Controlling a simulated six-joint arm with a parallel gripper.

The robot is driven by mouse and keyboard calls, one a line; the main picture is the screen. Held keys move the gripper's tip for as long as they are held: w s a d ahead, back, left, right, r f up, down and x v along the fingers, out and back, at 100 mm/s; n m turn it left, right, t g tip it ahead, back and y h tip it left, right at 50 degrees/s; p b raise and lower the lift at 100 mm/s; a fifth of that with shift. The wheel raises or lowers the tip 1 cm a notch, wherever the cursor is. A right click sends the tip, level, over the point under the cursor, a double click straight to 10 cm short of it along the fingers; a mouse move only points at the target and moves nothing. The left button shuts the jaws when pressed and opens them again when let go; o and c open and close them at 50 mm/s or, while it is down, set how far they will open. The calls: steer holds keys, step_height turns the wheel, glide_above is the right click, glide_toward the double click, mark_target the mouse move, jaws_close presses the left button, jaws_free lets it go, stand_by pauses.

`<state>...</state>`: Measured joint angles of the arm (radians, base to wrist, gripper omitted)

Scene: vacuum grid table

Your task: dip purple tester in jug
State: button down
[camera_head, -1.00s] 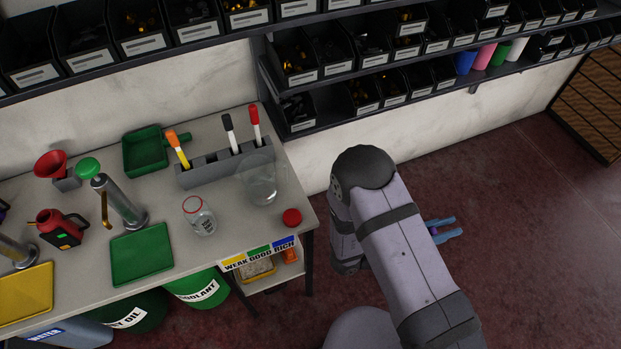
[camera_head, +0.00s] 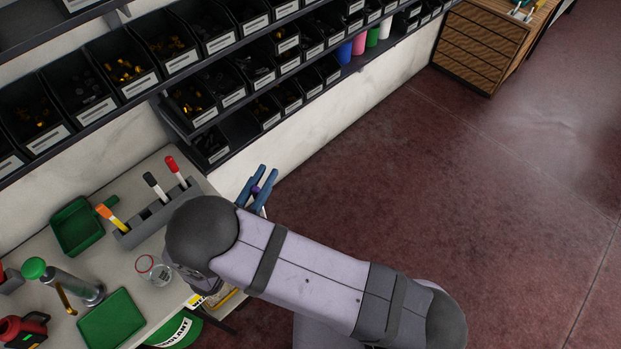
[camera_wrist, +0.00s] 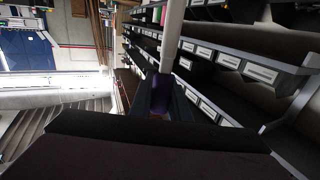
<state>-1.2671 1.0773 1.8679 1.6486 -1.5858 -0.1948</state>
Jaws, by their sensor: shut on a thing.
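My gripper (camera_head: 254,191), with blue fingers, is shut on the purple tester (camera_head: 257,189), right of the table's back end and in front of the bin shelves. In the wrist view, the gripper (camera_wrist: 160,98) holds the purple tester (camera_wrist: 172,38) by its dark purple end, with its pale shaft extending toward the picture's top. A clear jar (camera_head: 152,270) with a red band stands on the table left of my arm.
A grey rack (camera_head: 130,236) holds orange, black and red testers. A green tray (camera_head: 76,228), a green mat (camera_head: 112,319) and a green-topped metal pump (camera_head: 78,287) stand on the table (camera_head: 130,187). Shelves of black bins (camera_head: 215,85) run along the wall. Open floor lies right.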

steer(key=a+r+n+t+y+p, duration=0.1)
steer(key=a+r+n+y, duration=0.15)
steer(key=a+r, duration=0.6)
steer(key=a+r+n+y+p, duration=0.1)
steer(key=a+r+y, duration=0.2)
steer(key=a+r, duration=0.55)
step_height(320, 180, down, 18)
steer(key=a+b, duration=0.2)
steer(key=b, duration=0.8)
steer(key=shift+a+r+h+b, duration=0.15)
steer(key=shift+a+h+b, duration=0.2)
steer(key=shift+h, duration=0.1)
steer(key=shift+m, duration=0.25)
steer(key=shift+d, duration=0.1)
